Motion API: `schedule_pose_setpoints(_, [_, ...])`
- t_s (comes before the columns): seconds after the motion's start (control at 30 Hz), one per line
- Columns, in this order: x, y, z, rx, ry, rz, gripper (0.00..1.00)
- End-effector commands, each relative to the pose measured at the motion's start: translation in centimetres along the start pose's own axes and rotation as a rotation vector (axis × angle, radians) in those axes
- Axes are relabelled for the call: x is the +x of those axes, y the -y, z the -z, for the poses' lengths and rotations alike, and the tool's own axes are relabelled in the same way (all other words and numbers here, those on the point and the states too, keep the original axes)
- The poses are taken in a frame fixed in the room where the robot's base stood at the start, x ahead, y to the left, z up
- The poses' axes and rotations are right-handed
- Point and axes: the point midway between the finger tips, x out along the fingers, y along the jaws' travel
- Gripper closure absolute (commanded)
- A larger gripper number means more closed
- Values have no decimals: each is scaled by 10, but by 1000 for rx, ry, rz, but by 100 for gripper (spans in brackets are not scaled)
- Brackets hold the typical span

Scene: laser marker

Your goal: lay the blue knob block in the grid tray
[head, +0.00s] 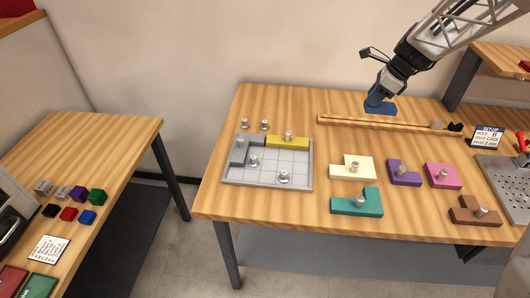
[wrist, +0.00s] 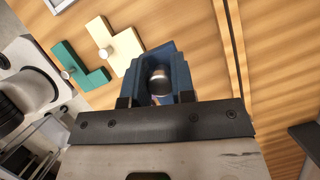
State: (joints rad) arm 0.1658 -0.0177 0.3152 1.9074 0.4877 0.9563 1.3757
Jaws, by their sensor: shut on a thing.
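The blue knob block (head: 380,107) is at the back right of the main table in the head view, under my gripper (head: 379,96). In the wrist view the blue block (wrist: 169,51) sits between the jaws, with its metal knob (wrist: 159,80) at the fingers. My gripper (wrist: 157,90) is shut on it. Whether the block touches the table is hard to tell. The grid tray (head: 230,180) is on the left of the table.
A wooden rail (head: 350,124) runs just in front of the blue block. Cream (head: 345,172), teal (head: 345,207), purple (head: 402,178), pink (head: 440,183) and brown (head: 470,219) knob blocks lie right of the tray. Two small knobs (head: 264,125) stand behind it.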

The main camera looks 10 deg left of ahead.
Motion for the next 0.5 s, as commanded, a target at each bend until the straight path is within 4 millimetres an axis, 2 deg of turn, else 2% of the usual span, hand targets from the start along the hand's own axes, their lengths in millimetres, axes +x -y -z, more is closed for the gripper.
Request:
schedule_pose_setpoints(0.2, [30,-33,-37,-5,0,-1,100])
schedule_pose_setpoints(0.5, [69,-82,-79,-7,1,-3,100])
